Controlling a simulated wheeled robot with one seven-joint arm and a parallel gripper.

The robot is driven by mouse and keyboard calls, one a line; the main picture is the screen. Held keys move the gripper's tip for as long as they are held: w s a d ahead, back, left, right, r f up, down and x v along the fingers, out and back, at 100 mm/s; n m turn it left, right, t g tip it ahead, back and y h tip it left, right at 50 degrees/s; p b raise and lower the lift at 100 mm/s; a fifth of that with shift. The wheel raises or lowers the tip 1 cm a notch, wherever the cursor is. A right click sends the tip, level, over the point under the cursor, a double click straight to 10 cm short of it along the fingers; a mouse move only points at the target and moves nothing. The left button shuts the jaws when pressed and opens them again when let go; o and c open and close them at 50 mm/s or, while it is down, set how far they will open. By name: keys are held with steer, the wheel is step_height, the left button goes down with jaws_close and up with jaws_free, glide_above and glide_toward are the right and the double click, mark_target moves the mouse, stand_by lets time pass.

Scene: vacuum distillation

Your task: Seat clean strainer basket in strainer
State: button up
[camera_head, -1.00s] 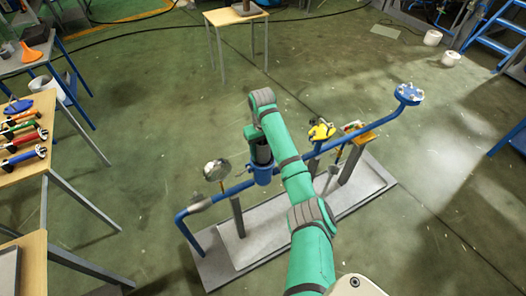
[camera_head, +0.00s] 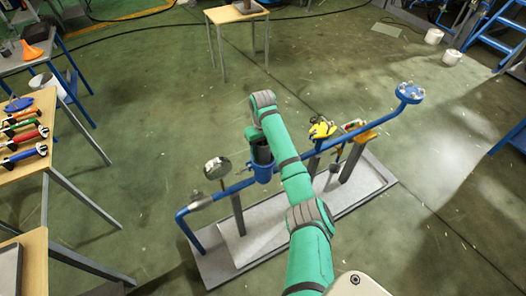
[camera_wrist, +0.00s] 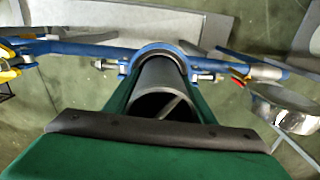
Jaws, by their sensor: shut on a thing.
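The clean strainer basket (camera_head: 263,154) is a grey cylinder. In the wrist view the basket (camera_wrist: 163,78) lies between the two green fingers of my gripper (camera_wrist: 160,92), which are shut on it. The strainer (camera_head: 263,172) is a blue cup-like body on the blue pipe. In the wrist view the strainer's blue rim (camera_wrist: 158,48) curves around the far end of the basket. In the head view my gripper (camera_head: 254,137) is just above the strainer, and the basket's lower part is hidden by its rim. I cannot tell how deep the basket is.
The blue pipe (camera_head: 230,190) runs over a grey tray (camera_head: 232,246). A round gauge (camera_head: 217,168) stands left of the strainer, a yellow valve part (camera_head: 321,130) right. A wooden table (camera_head: 22,165) with tools is at left. Open floor surrounds the tray.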

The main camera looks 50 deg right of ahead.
steer(key=shift+r, duration=0.25)
steer(key=shift+r, duration=0.25)
steer(key=shift+s, duration=0.1)
stand_by(0.5)
steer(key=shift+f, duration=0.55)
stand_by(1.1)
steer(key=o, duration=1.3)
steer(key=shift+f, duration=0.1)
step_height(320, 180, up, 11)
steer(key=shift+s+d, duration=0.1)
